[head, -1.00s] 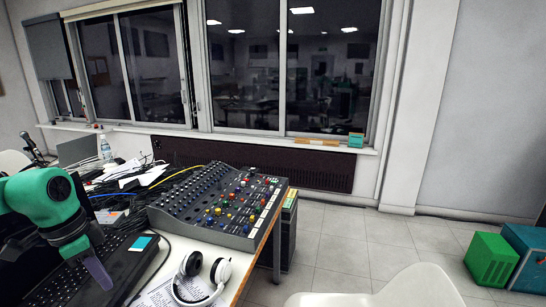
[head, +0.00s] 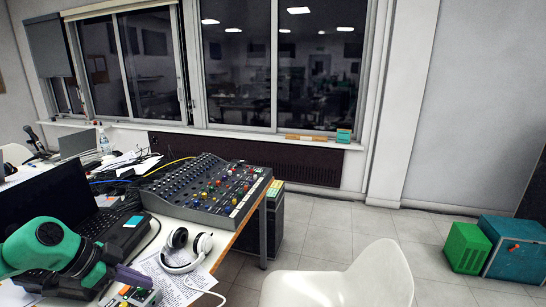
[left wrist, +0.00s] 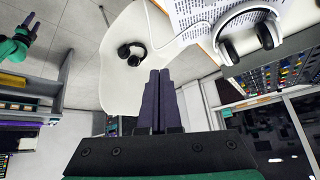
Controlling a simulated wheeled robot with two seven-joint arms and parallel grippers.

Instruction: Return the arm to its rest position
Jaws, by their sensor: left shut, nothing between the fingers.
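My left arm comes in at the lower left of the head view. My left gripper (head: 132,277) is shut and empty, held low over the near end of the table, close to a small device with coloured buttons (head: 137,297). In the left wrist view its two dark fingers (left wrist: 158,100) lie together with nothing between them. My right gripper (left wrist: 32,24) shows small at the top left of the left wrist view, over the floor; its finger gap is too small to judge. It is not in the head view.
A mixer (head: 205,190), white headphones (head: 184,250), papers (head: 175,287) and an open laptop (head: 50,205) crowd the table. A white chair (head: 345,280) stands right of it. Green (head: 466,248) and teal (head: 516,248) boxes stand at the far right. Floor between is clear.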

